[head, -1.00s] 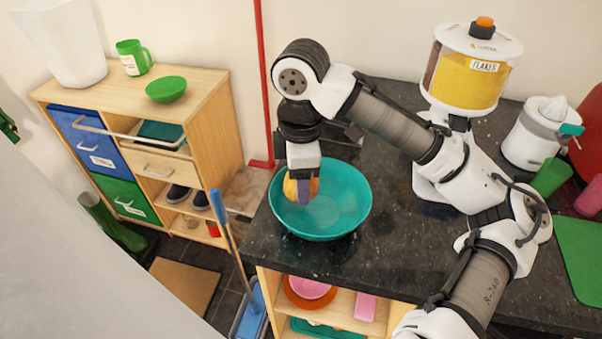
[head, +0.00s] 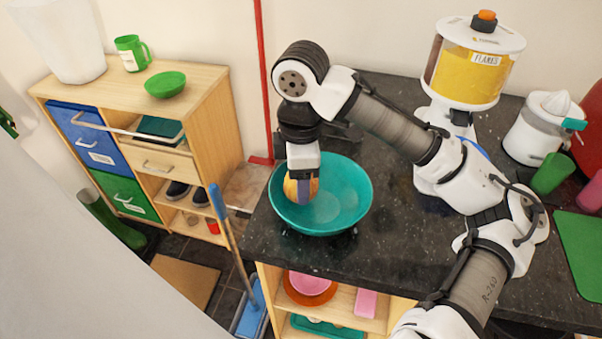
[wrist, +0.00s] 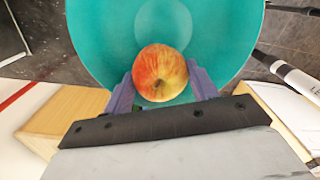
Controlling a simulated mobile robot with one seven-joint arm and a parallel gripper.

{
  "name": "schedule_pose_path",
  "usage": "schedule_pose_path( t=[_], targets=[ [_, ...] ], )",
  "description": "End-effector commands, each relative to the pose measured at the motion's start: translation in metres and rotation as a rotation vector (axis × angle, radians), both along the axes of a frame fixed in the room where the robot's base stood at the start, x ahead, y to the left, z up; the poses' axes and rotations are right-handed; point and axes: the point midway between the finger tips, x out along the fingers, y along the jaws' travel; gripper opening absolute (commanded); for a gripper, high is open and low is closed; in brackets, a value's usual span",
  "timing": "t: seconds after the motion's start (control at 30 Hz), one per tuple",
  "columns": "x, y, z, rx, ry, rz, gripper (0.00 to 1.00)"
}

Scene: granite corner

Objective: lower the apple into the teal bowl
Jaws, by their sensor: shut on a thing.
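The teal bowl (head: 345,205) stands on the dark granite counter near its left corner. My gripper (head: 303,190) points down inside the left part of the bowl's outline and is shut on the apple (head: 291,188). In the wrist view the red and yellow apple (wrist: 161,72) sits between the two purple fingers of my gripper (wrist: 160,84), with the teal bowl (wrist: 95,30) behind it. The bowl's floor shows clear beyond the apple. I cannot tell whether the apple touches the bowl.
A flakes dispenser (head: 468,75), a white juicer (head: 538,128) and a green cup (head: 552,174) stand at the right. A green board (head: 582,250) lies at the right edge. A blue-handled mop (head: 228,235) leans in front of the counter's left side. The counter right of the bowl is clear.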

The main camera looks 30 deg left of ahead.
Motion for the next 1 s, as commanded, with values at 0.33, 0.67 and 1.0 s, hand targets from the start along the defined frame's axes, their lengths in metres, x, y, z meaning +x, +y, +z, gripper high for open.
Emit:
schedule_pose_path(
  t=[0.33, 0.67, 1.0],
  targets=[
    [-0.0001, -0.0001, -0.0036, 0.000, 0.000, 0.000, 0.33],
    [-0.0001, 0.0001, -0.0035, 0.000, 0.000, 0.000, 0.83],
    [0.0002, 0.0002, 0.0028, 0.000, -0.001, 0.000, 0.83]
  ],
)
